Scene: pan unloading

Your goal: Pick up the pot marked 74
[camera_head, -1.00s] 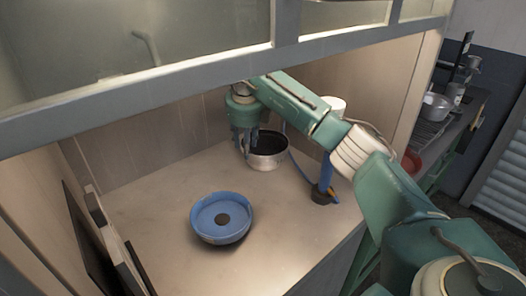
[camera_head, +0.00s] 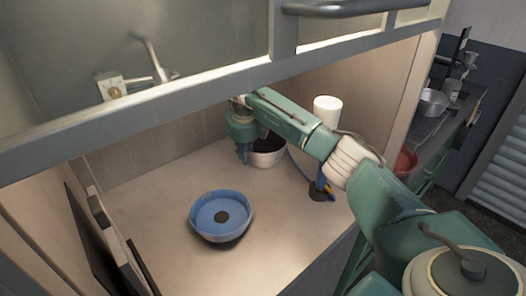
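A pale pot (camera_head: 268,158) with a dark inside stands at the back of the counter; no number can be read on it. A blue round pan (camera_head: 221,222) with a dark spot in its middle sits nearer the front, apart from the pot. My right gripper (camera_head: 243,155) points down at the left side of the pot's rim. Its fingers are small and partly merge with the pot's edge, so their opening and any contact are unclear. My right arm hides part of the pot's back. My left gripper is out of view.
A white cylinder (camera_head: 327,110) and a dark-based blue object (camera_head: 321,188) stand right of the pot, close to my arm. A shelf front edge (camera_head: 200,88) crosses above. The counter (camera_head: 160,195) left of the blue pan is clear.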

